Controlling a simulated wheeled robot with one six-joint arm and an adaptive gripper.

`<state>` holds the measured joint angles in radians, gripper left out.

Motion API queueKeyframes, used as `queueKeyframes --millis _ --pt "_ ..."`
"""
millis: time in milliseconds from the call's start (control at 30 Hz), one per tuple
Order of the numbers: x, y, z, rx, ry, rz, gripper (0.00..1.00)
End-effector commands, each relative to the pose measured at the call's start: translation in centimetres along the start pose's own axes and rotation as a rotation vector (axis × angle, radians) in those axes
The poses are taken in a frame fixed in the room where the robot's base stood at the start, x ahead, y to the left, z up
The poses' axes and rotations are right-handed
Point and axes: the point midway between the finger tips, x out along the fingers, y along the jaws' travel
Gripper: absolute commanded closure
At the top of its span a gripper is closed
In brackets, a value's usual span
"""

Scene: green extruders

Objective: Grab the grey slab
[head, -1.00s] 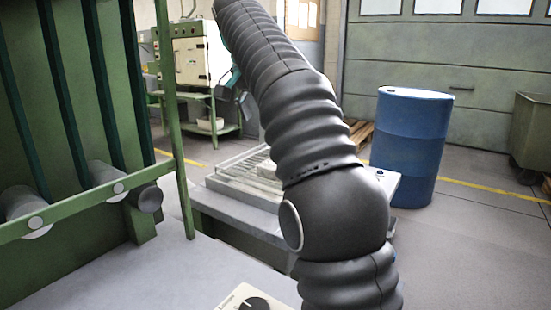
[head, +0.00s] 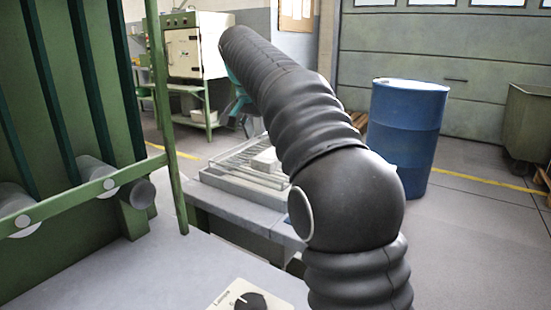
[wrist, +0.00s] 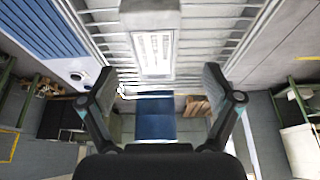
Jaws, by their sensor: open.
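A pale grey block (head: 265,160), which looks like the slab, lies on a wire-topped tray (head: 215,178) on a low grey table in the head view. The arm covers part of the tray's right side. My gripper (head: 242,112) hangs from the far end of my arm, above and left of the block in the picture, partly hidden behind the arm. In the wrist view my gripper (wrist: 160,92) has its two fingers spread wide with nothing between them.
A green machine frame (head: 100,190) stands close on the left. A blue barrel (head: 408,140) stands right of the tray table. A white cabinet (head: 190,50) on a green stand is at the back. Open floor (head: 470,230) lies to the right.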

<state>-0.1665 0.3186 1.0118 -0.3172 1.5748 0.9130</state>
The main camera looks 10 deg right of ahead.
Motion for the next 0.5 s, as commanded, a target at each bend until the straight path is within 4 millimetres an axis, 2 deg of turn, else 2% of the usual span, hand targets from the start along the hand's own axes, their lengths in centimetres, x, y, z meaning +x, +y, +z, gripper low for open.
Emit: queueKeyframes --millis 300,500 --pt "3.9 0.8 -0.6 -0.001 -0.002 0.002 0.1" --pt "5.1 0.8 -0.6 0.0 0.0 -0.001 0.1"
